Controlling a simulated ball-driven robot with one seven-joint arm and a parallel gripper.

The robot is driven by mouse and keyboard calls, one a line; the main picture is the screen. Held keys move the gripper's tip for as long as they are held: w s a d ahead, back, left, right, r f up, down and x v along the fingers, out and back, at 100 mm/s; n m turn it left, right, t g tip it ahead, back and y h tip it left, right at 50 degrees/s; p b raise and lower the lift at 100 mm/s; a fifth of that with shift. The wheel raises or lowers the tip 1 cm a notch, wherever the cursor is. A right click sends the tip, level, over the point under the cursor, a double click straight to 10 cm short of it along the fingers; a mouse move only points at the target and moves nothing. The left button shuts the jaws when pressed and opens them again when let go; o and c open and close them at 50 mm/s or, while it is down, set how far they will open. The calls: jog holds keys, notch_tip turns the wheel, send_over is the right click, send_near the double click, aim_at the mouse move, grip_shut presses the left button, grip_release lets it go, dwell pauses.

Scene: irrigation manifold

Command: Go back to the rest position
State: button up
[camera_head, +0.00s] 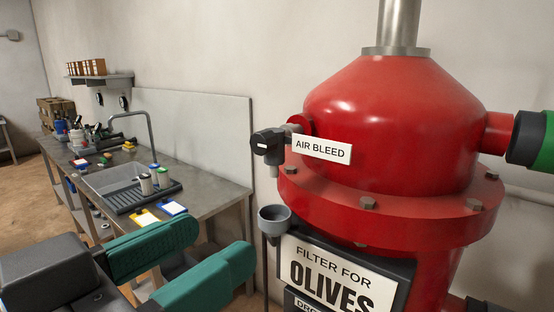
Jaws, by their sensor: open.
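My gripper (222,261) shows at the lower left of the head view, with two teal fingers spread apart and nothing between them. It is in front of the metal workbench and left of the red filter tank (390,130). The tank carries a black air bleed valve (268,143) with a white "AIR BLEED" label (322,148). A grey cup (274,218) on a thin stand is below the valve, apart from my fingers in the picture. A "FILTER FOR OLIVES" sign (338,278) is on the tank's front.
A metal workbench (215,193) with a sink (112,178), a faucet (150,130) and several small items runs along the left wall. A shelf (110,80) with boxes hangs above it. A black and green pipe fitting (530,140) is at the right. Brown floor (30,205) is open at the left.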

jog(key=w+d+f+n+g+y, duration=0.1)
jog(key=w+d+f+n, duration=0.1)
jog(key=w+d+f, duration=0.35)
jog(key=w+d+f+n+g+y, duration=0.1)
jog(key=w+d+f+n, duration=0.15)
jog(key=f, duration=0.55)
jog(key=d+f+n+g+y, duration=0.2)
jog(key=d+f+g, duration=0.2)
jog(key=d+f, duration=1.25)
jog(key=s+d+f+g+y, duration=0.1)
jog(key=s+d+f+g, duration=0.2)
jog(key=f, duration=0.4)
jog(key=s+d+f+g+y, duration=0.1)
jog(key=s+d+f, duration=0.3)
jog(key=s+f, duration=0.25)
jog(key=s+d+f+g+y, duration=0.1)
jog(key=s+f+y, duration=0.1)
jog(key=s+f, duration=0.2)
jog(key=s+d+f+g+y, duration=0.1)
jog(key=s+f, duration=0.3)
jog(key=s, duration=0.5)
jog(key=shift+s+f+g+y, duration=0.3)
jog(key=shift+g+y, duration=0.1)
jog(key=shift+y, duration=0.2)
